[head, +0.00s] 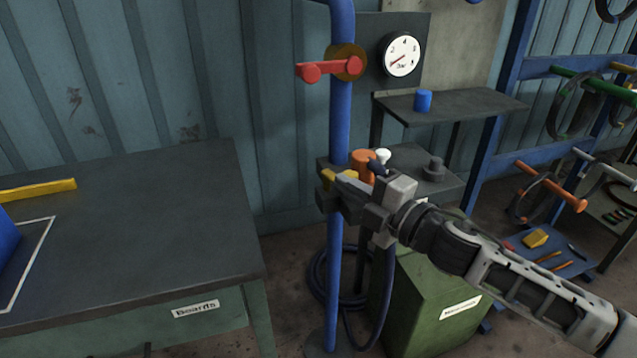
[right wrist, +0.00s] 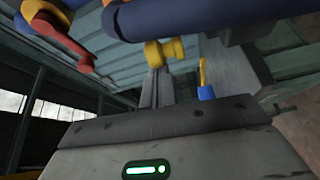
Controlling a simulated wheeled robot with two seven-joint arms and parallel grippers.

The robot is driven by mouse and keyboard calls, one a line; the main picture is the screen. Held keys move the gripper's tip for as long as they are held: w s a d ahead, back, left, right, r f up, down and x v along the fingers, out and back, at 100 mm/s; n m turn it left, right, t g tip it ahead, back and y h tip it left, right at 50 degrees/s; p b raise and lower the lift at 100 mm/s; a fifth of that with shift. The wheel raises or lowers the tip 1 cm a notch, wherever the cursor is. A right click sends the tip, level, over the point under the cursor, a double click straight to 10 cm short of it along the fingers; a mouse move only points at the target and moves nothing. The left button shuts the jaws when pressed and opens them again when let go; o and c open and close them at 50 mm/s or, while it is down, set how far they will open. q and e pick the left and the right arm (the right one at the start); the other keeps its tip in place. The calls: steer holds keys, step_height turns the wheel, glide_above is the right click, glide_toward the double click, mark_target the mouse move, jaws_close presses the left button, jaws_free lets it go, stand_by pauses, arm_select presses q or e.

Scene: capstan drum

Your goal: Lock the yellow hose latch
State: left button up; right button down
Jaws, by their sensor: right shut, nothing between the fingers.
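The yellow hose latch (head: 347,174) sits at a dark block on the upright blue pipe (head: 340,125), below the red valve handle (head: 330,68). My right gripper (head: 343,186) reaches in from the right, at the latch's height. Its fingers are shut with nothing between them and partly cover the latch in the head view. In the right wrist view the yellow latch (right wrist: 165,52) stands just beyond the fingertips (right wrist: 156,72), under the blue pipe (right wrist: 200,18). I cannot tell whether the tips touch it. My left gripper is not in view.
A dark workbench (head: 130,210) stands at the left with a yellow bar (head: 38,190) on it. A green cabinet (head: 415,305) is below my right arm. A blue hose (head: 320,270) hangs by the pipe. A shelf (head: 465,103) with a blue cup (head: 423,101) is behind.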

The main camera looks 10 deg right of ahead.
arm_select(q)
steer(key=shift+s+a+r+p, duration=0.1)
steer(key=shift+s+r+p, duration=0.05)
steer(key=shift+p, duration=0.4)
arm_select(e)
steer(key=d+n+g+y, duration=0.1)
steer(key=w+d+n+g+y, duration=0.1)
steer(key=shift+w+d, duration=0.2)
steer(key=shift+d, duration=0.2)
steer(key=shift+w+d+r, duration=0.15)
steer(key=shift+d, duration=0.1)
steer(key=shift+s+a+r+p, duration=0.15)
steer(key=shift+s+a+p, duration=0.1)
steer(key=shift+a+p, duration=0.2)
steer(key=b, duration=0.1)
glide_toward(356, 174)
steer(key=s+a, duration=0.2)
steer(key=s, duration=0.1)
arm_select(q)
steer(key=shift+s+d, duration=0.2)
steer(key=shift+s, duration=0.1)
arm_select(e)
steer(key=shift+y, duration=0.3)
